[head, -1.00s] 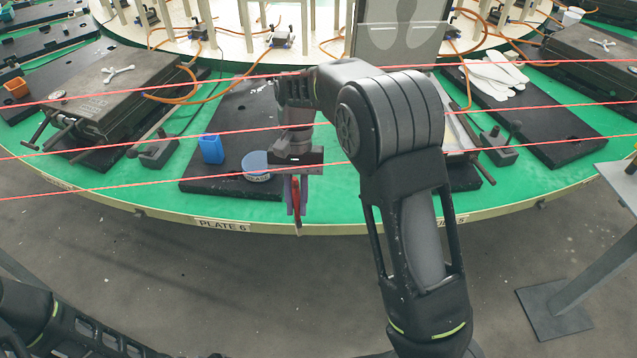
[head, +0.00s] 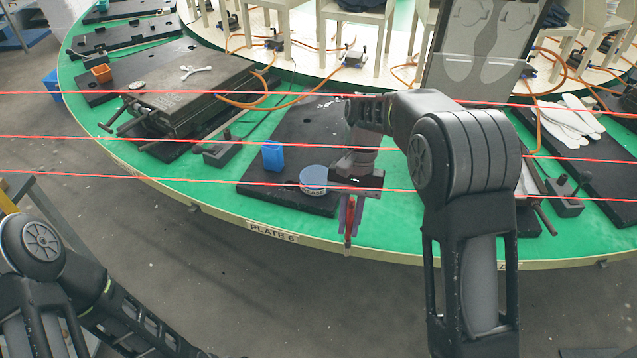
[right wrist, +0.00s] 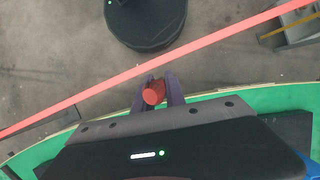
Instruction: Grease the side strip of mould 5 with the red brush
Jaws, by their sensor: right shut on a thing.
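Red lines (head: 240,183) cross the head view. The green round table (head: 222,211) carries a "PLATE 6" label (head: 272,232), a black plate (head: 252,185), a blue cup (head: 272,155) and a closed mould (head: 185,95). Floor in front is clear.

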